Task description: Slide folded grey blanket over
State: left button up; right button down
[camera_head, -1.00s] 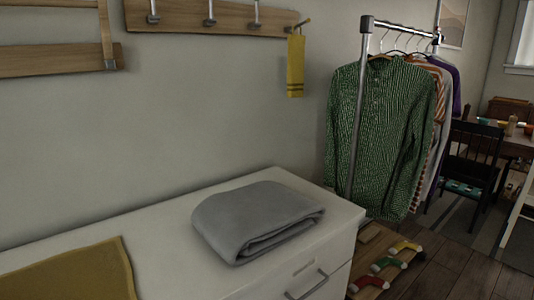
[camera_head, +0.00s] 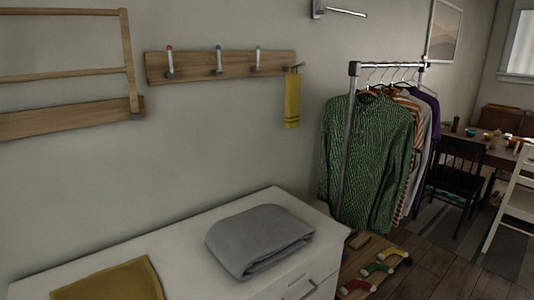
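The folded grey blanket (camera_head: 258,240) lies flat on top of the white dresser (camera_head: 190,250), towards its right end. Its folded layers show along the front right side. A mustard-yellow cloth (camera_head: 112,282) lies on the same top at the left front, with bare white surface between the two. Neither of my grippers shows in this view.
A wooden hook rail (camera_head: 220,66) hangs on the wall above, with a small yellow towel (camera_head: 292,102) at its right end. A clothes rack with a green shirt (camera_head: 368,160) stands right of the dresser. Stocking-shaped items (camera_head: 378,268) lie low beside it.

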aim_at(248, 243)
jog(key=i+l+u, duration=0.1)
jog(key=l+u, duration=0.15)
jog(key=u, duration=0.2)
jog(key=i+l+u, duration=0.1)
jog(key=l+u, duration=0.7)
jog(key=l, duration=0.4)
jog(key=l+u, duration=0.1)
jog(key=l, duration=1.9)
